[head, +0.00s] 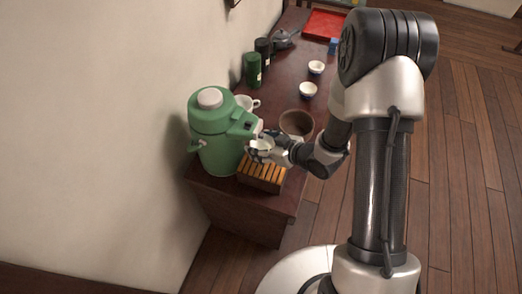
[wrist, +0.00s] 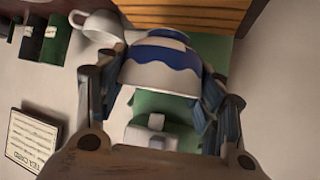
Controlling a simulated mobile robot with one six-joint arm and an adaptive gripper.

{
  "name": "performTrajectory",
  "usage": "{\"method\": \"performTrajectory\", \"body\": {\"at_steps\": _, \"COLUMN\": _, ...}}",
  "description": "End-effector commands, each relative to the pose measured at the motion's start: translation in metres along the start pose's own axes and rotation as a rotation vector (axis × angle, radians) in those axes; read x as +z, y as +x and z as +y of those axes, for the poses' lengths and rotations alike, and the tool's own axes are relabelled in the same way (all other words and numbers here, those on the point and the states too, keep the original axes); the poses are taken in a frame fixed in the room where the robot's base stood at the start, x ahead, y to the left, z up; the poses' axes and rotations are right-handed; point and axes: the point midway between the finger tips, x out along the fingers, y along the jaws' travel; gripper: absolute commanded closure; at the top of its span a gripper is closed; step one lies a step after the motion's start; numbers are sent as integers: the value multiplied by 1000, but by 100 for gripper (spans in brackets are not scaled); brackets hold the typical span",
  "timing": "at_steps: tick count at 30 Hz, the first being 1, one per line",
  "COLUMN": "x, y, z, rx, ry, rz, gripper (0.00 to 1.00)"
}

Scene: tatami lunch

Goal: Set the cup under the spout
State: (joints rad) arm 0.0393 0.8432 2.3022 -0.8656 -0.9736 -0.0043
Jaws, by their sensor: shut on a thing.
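A white cup with a blue wavy band (wrist: 160,62) sits between the fingers of my gripper (wrist: 157,82) in the wrist view. My gripper (head: 270,150) is shut on this cup (head: 260,146) in the head view. The green dispenser (head: 215,150) stands at the near left end of the table, and its head projects right, close above the cup. The slatted wooden stand (head: 262,176) is below the cup; it also shows in the wrist view (wrist: 190,14). I cannot tell whether the cup touches the stand. The spout's outlet is hard to make out.
A white mug (head: 249,102) stands behind the dispenser. A brown bowl (head: 297,124) is close to my wrist. Two small cups (head: 316,67) (head: 307,90), canisters (head: 252,70), a dark teapot (head: 282,39) and a red tray (head: 324,24) stand farther back. The wall borders the left.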

Motion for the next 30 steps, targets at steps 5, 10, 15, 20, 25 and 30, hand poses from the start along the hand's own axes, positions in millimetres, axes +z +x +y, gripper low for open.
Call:
{"method": "performTrajectory", "body": {"at_steps": 5, "x": 0, "y": 9, "z": 0, "rx": 0, "ry": 2, "rz": -1, "gripper": 68}}
{"method": "performTrajectory", "body": {"at_steps": 10, "x": 21, "y": 23, "z": 0, "rx": 0, "ry": 2, "rz": -1, "gripper": 68}}
{"method": "performTrajectory", "body": {"at_steps": 15, "x": 25, "y": 26, "z": 0, "rx": 2, "ry": 1, "rz": 1, "gripper": 68}}
{"method": "performTrajectory", "body": {"at_steps": 20, "x": 25, "y": 26, "z": 0, "rx": 1, "ry": 1, "rz": 0, "gripper": 68}}
{"method": "performTrajectory", "body": {"at_steps": 25, "x": 28, "y": 27, "z": 0, "rx": 1, "ry": 1, "rz": -1, "gripper": 35}}
{"method": "performTrajectory", "body": {"at_steps": 30, "x": 28, "y": 27, "z": 0, "rx": 1, "ry": 1, "rz": -1, "gripper": 23}}
